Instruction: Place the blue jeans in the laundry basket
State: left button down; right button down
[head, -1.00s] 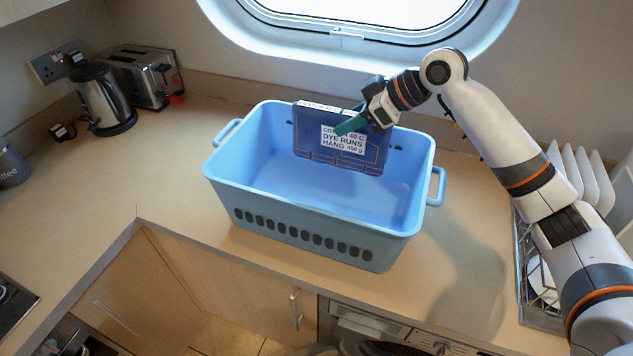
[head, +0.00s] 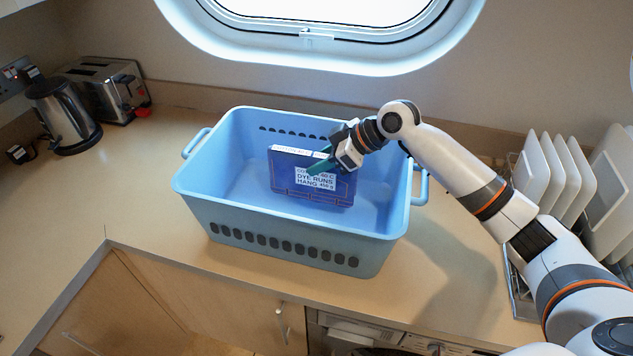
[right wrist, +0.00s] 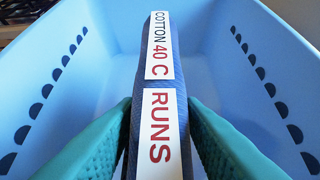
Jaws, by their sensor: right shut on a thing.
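The blue jeans (head: 338,190) are a flat, folded dark blue block with orange stitching and a white label reading "DYE RUNS HANG". They are held upright inside the light blue laundry basket (head: 290,235). My right gripper (head: 322,168) is shut on their upper edge. In the right wrist view the jeans (right wrist: 130,160) stand between the teal fingers of my right gripper (right wrist: 158,140), with basket walls (right wrist: 55,70) on both sides. Whether their bottom touches the basket floor cannot be told. My left gripper is not in view.
The basket stands on a wooden counter (head: 130,195) below an oval porthole (head: 330,20). A kettle (head: 62,115) and toaster (head: 105,90) stand at the back left. A rack with white plates (head: 560,175) is at the right. Counter left of the basket is clear.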

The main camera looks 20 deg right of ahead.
notch_tip(320, 180, down, 5)
jog(key=shift+s+p, duration=0.1)
jog(key=shift+p, duration=0.5)
jog(key=shift+f, duration=0.15)
jog(key=c, duration=0.9)
grip_release()
jog(key=shift+c, duration=0.2)
